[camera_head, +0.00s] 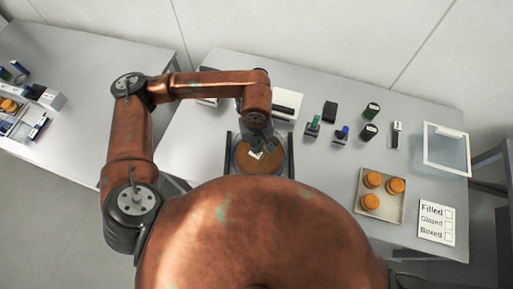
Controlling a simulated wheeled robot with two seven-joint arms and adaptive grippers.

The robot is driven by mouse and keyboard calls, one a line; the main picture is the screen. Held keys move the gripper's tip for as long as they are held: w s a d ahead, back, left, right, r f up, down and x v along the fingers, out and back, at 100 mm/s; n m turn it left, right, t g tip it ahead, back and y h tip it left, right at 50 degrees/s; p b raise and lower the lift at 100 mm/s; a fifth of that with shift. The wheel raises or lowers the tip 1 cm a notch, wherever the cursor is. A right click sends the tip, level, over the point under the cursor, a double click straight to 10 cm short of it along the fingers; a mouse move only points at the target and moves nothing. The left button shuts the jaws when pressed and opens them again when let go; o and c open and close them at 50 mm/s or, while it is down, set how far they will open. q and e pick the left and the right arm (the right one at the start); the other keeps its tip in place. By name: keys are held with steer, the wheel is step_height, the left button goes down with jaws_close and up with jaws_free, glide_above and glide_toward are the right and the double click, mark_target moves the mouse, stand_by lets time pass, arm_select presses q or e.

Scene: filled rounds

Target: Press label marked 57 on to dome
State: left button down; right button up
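My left gripper (257,149) reaches down from above over a round brown item (270,164) between two dark rails at the table's front edge. A small white patch, perhaps the label (257,155), shows right at its fingertips. Any number on it is too small to read. Whether the fingers are shut on the patch or it lies on the surface below them, I cannot tell. I cannot make out a clear dome outline around the brown item; the gripper and my body hide part of it. My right gripper is not in view.
A tray (361,209) with three orange-brown rounds sits at right, near a checklist card (436,222) reading Filled, Glazed, Boxed. Small stamps, dark cylinders and a clear-topped box (446,149) stand behind. A white device (287,104) is behind the gripper. Another table is at left.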

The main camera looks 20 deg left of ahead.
arm_select(q)
steer(key=shift+r+p, duration=0.7)
steer(key=shift+r, duration=2)
